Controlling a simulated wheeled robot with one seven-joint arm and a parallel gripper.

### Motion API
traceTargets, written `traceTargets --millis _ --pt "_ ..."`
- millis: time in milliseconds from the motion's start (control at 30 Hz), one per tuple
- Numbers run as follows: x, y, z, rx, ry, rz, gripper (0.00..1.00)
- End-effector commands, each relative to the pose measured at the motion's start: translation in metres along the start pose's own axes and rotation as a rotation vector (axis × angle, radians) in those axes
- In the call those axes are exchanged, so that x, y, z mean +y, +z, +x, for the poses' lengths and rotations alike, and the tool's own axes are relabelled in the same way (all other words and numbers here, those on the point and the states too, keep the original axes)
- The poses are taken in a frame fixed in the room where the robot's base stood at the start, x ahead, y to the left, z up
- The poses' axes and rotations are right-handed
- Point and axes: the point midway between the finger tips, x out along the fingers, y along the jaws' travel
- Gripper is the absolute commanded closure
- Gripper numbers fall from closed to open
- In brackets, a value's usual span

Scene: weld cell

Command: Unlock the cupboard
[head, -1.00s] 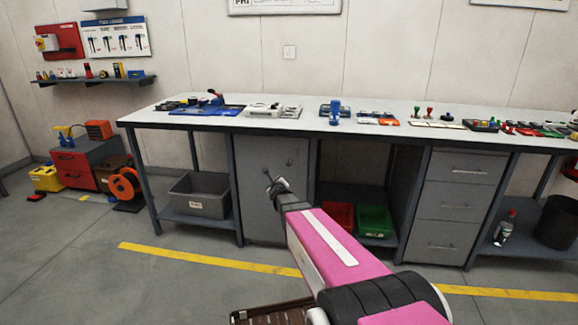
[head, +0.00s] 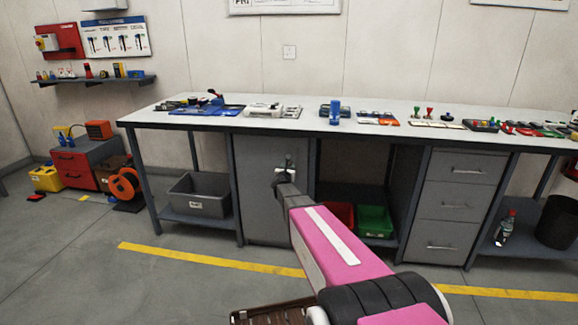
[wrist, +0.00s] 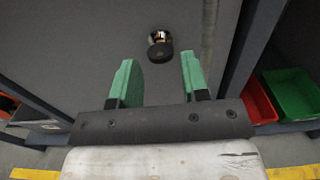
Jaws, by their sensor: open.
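The grey cupboard (head: 258,205) is under the left part of the workbench, with its door shut. In the wrist view its grey door (wrist: 60,35) fills much of the picture. A round dark fitting (wrist: 160,51) with a small shiny part above it is on the door. I cannot tell whether this is the lock with a key in it. My gripper (wrist: 157,60) is open, its two green fingers spread to either side of and just below this fitting, with nothing between them. In the head view my gripper (head: 287,166) is in front of the door's upper right and hides the fitting.
The workbench (head: 300,121) carries several tool sets. A grey bin (head: 198,196) sits on the shelf left of the cupboard. Red (wrist: 258,103) and green (wrist: 291,92) bins are to its right, past a bench leg.

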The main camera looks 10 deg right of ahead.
Motion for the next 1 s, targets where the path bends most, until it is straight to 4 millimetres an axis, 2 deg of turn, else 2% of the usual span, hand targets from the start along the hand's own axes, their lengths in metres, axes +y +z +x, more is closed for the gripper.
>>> traceTargets --millis 33,200,333,567,600,700,1000 --pt "0.001 -0.001 0.014 0.000 0.000 0.000 0.58" --pt "0.000 -0.001 0.038 0.000 0.000 -0.001 0.58" --pt "0.000 -0.001 0.045 0.000 0.000 -0.001 0.58" --pt "0.000 0.000 0.045 0.000 0.001 -0.002 0.58" --pt "0.000 0.000 0.045 0.000 0.001 -0.002 0.62" --pt "0.000 0.000 0.045 0.001 0.001 -0.002 0.93" --pt "0.000 0.000 0.045 0.001 0.001 -0.021 0.93"
